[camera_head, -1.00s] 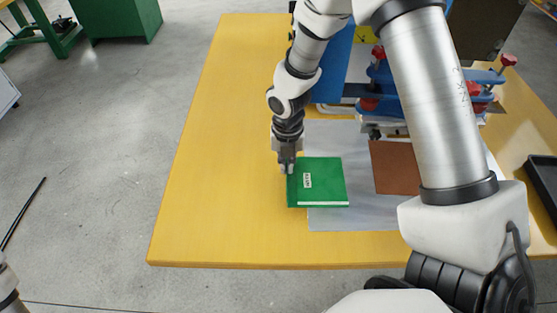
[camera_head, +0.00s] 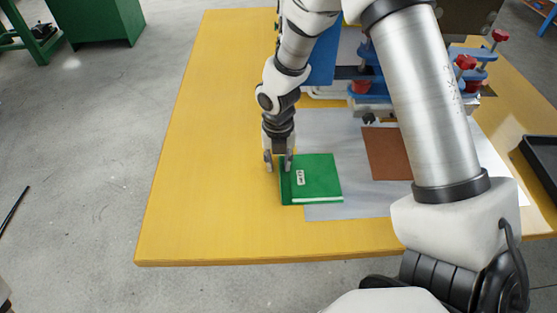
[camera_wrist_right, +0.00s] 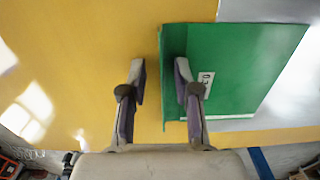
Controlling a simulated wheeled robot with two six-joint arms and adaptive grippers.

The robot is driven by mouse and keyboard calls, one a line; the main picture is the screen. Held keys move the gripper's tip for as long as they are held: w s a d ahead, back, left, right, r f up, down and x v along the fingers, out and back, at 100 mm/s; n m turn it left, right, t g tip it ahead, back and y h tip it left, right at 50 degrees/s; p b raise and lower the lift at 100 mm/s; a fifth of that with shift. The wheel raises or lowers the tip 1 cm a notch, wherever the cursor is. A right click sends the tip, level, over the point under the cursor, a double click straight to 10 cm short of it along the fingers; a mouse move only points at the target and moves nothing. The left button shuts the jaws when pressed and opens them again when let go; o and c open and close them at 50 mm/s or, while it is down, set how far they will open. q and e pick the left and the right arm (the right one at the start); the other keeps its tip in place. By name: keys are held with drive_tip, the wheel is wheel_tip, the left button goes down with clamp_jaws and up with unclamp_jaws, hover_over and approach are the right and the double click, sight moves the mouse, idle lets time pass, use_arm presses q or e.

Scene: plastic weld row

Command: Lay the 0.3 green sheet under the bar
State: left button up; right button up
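My right gripper (camera_head: 278,162) is open at the sheet's left edge. In the right wrist view its fingers (camera_wrist_right: 160,66) are apart and empty, one over bare table, one over the green sheet (camera_wrist_right: 250,65). The blue press with red knobs (camera_head: 465,62) stands behind; its bar is partly hidden by my arm. My left gripper is out of view.
A brown sheet (camera_head: 388,154) lies on the grey mat (camera_head: 350,208), right of the green one. A black tray (camera_head: 541,160) sits at the table's right edge. The left part of the yellow table (camera_head: 205,150) is clear.

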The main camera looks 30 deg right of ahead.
wheel_tip(320, 180, up, 12)
drive_tip(key=p, duration=0.2)
drive_tip(key=shift+r, duration=0.2)
idle(0.3)
